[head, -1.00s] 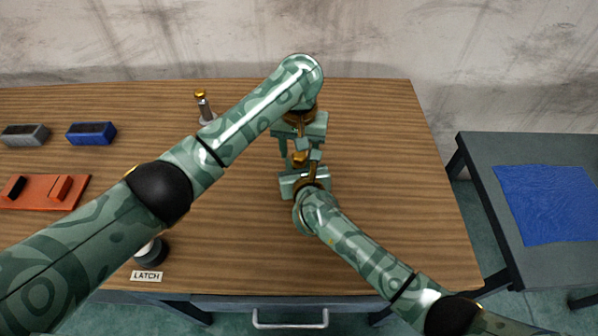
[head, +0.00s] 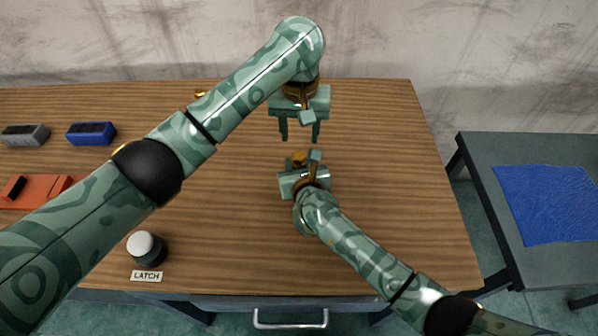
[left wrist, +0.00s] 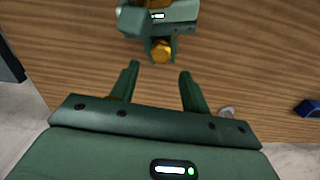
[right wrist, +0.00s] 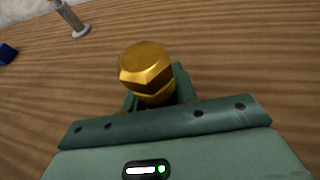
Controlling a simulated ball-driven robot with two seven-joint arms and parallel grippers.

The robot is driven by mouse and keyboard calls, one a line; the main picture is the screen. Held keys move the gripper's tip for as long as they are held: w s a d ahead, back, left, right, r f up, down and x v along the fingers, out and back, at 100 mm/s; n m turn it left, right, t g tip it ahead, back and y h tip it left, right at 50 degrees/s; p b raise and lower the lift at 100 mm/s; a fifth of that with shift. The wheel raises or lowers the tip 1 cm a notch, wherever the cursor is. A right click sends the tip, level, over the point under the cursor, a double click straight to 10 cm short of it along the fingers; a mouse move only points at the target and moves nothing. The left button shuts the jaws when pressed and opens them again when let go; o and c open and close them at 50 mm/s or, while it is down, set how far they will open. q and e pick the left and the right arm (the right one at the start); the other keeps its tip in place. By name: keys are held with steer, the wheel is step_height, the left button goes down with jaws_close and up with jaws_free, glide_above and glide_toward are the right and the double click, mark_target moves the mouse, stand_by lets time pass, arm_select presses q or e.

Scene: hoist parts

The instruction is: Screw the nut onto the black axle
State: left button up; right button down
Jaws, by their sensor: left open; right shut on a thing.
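My right gripper (head: 300,169) is shut on a brass six-sided piece (head: 299,158) above the table's middle. In the right wrist view this piece (right wrist: 146,68) has a wide hexagonal top and more brass below it; whether it is the nut alone or a nut on an axle, I cannot tell. No black axle can be made out. My left gripper (head: 300,139) is open and empty, beyond the right one, with a gap between its fingertips and the brass piece. In the left wrist view the brass piece (left wrist: 161,50) lies ahead of the open fingers (left wrist: 159,70).
A grey post (right wrist: 70,20) stands at the back, mostly behind my left arm in the head view. Grey (head: 25,135) and blue (head: 91,133) blocks, an orange tray (head: 40,190) and a white-topped button (head: 146,247) by a LATCH label are at left. The table's right side is clear.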

mark_target(299, 154)
arm_select(q)
step_height(299, 154, up, 2)
steer(key=shift+a+n, duration=0.1)
steer(key=shift+n, duration=0.5)
steer(key=shift+f, duration=0.15)
steer(key=shift+f, duration=3.9)
steer(key=c, duration=1)
steer(key=m, duration=0.3)
steer(key=o, duration=1.1)
